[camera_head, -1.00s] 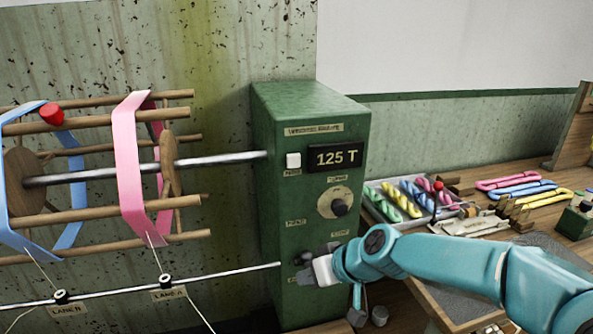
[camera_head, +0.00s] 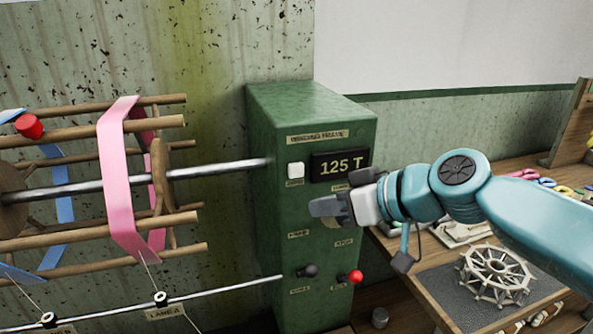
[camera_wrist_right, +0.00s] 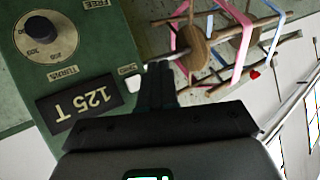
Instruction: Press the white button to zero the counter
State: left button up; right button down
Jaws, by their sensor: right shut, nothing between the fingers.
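The white button (camera_head: 295,170) sits on the front of the green counter box (camera_head: 280,235), just left of the dark display (camera_head: 340,165) that reads 125 T. My right gripper (camera_head: 318,208) is shut and empty. In the head view it appears below and a little right of the button, covering most of the dial. My left gripper is not in view.
A black-knobbed lever (camera_head: 310,271) and a red-knobbed lever (camera_head: 355,277) stick out low on the box. The wooden reel with pink skein (camera_head: 118,190) stands left. A spoked wheel (camera_head: 497,275) lies on a dark mat at right.

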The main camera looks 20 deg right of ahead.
jog(key=w, duration=0.1)
jog(key=p, duration=0.4)
send_near(291, 179)
jog(key=shift+w+a+f, duration=0.6)
jog(key=shift+a+f, duration=0.1)
jog(key=shift+a, duration=0.2)
jog(key=shift+w+a+f, duration=0.55)
jog(key=shift+a+f, duration=0.1)
jog(key=shift+a, duration=0.2)
dwell(0.3)
jog(key=shift+w, duration=0.45)
jog(key=shift+w, duration=0.45)
dwell(0.7)
jog(key=shift+s+b, duration=0.85)
jog(key=shift+s, duration=0.1)
